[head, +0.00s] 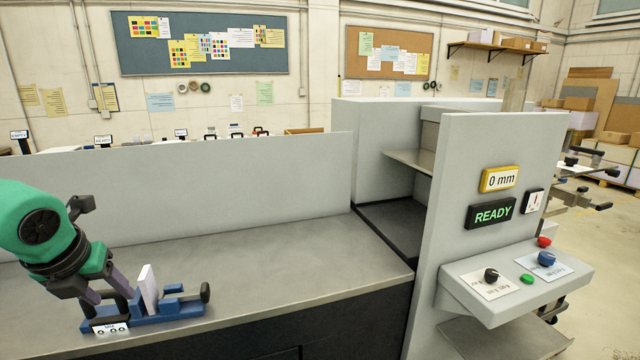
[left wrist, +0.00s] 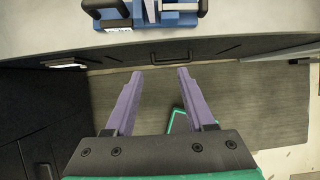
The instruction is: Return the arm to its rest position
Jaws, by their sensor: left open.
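My left gripper (head: 111,294) is at the lower left of the head view, beside a blue fixture (head: 160,311) on the grey table. Its two purple fingers stand apart with nothing between them in the left wrist view (left wrist: 163,72). The blue fixture also shows at the top of the left wrist view (left wrist: 178,18), beyond the fingertips. A thin white piece (head: 148,287) stands upright in the fixture. My right arm and gripper are not in view.
The grey table (head: 290,270) is clear to the right of the fixture, with a low wall behind it. A machine with a READY display (head: 492,213) stands to the right. Its control shelf (head: 515,285) has knobs and buttons. Floor shows beyond the table edge.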

